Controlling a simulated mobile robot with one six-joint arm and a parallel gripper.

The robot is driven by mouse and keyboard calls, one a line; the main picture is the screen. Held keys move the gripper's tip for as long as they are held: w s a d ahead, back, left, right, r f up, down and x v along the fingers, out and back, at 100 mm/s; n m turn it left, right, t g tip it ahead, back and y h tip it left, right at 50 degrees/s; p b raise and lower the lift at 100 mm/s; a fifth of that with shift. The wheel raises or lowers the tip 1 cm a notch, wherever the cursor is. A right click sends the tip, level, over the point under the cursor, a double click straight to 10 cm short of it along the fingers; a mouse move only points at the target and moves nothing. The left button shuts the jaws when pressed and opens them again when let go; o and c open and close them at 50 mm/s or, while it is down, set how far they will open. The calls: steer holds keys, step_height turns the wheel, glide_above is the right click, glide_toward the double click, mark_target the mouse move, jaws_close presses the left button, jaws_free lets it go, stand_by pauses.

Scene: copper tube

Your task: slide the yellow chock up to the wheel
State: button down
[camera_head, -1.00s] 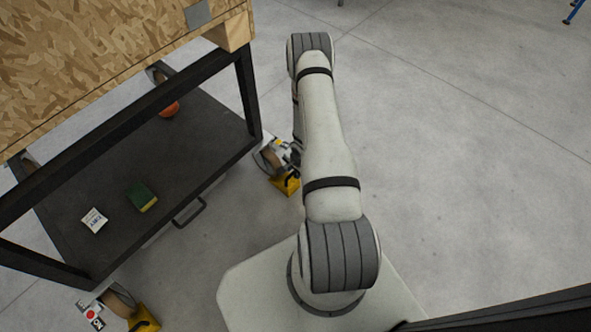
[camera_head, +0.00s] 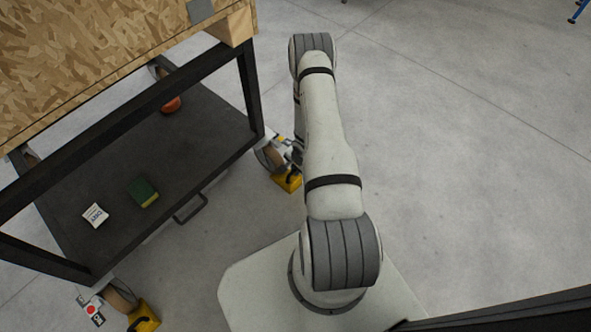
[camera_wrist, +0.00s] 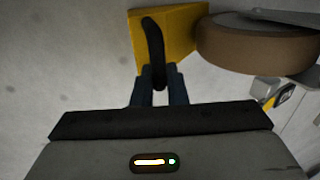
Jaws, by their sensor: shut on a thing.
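The yellow chock (camera_wrist: 176,40) lies on the floor in the wrist view, with a black loop handle (camera_wrist: 153,45) on it. My gripper (camera_wrist: 159,85) is shut on that handle. The brown-treaded wheel (camera_wrist: 255,45) is just right of the chock; their edges meet in the picture, but I cannot tell whether they touch. In the head view the chock (camera_head: 290,183) sits at the foot of the wheel (camera_head: 272,157) under the cart's right corner. My arm hides part of that area.
The dark cart (camera_head: 120,190) carries a green-and-yellow sponge (camera_head: 143,192), a small white box (camera_head: 96,215) and a red-orange round thing (camera_head: 171,104). Another yellow chock (camera_head: 146,318) stands beside the near wheel (camera_head: 120,297).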

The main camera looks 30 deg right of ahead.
steer(key=shift+s, duration=0.1)
steer(key=c, duration=1.4)
jaws_free()
steer(key=shift+o, duration=0.2)
step_height(320, 180, up, 8)
steer(key=s+p, duration=0.1)
steer(key=p, duration=0.2)
steer(key=shift+s+d+f+p, duration=0.15)
steer(key=shift+s+d+p, duration=0.1)
steer(key=shift+p, duration=0.1)
